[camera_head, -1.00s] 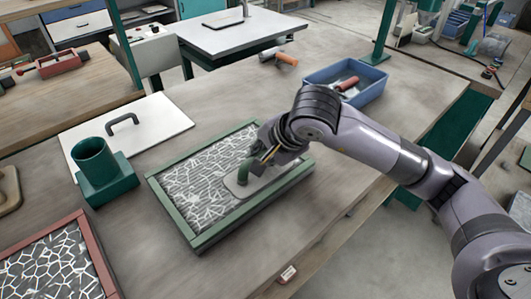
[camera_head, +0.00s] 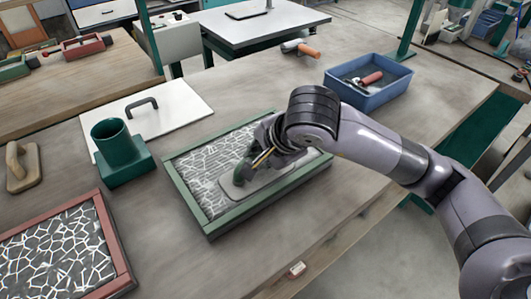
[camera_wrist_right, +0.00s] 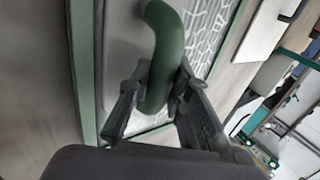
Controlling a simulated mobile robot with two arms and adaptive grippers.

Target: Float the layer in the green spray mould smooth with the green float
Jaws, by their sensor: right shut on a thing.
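The green spray mould (camera_head: 182,196) lies on the workbench, a shallow green frame holding a dark layer with a white fibre pattern (camera_head: 203,165). The green float has a flat grey plate (camera_head: 232,188) and a curved green handle (camera_head: 241,171). Its plate lies flat over the layer, near the front rim, with patterned layer showing to its left and behind. My right gripper (camera_head: 254,162) is shut on the handle. In the right wrist view the handle (camera_wrist_right: 166,55) stands between its fingers (camera_wrist_right: 155,88). The layer under the plate is hidden. My left gripper is not in view.
A red mould (camera_head: 117,262) with a similar layer lies at the front left. A beige float (camera_head: 22,170), a green cup-shaped holder (camera_head: 118,150) and a white lid (camera_head: 180,108) stand left of the green mould. A blue tray (camera_head: 370,98) with tools stands behind right.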

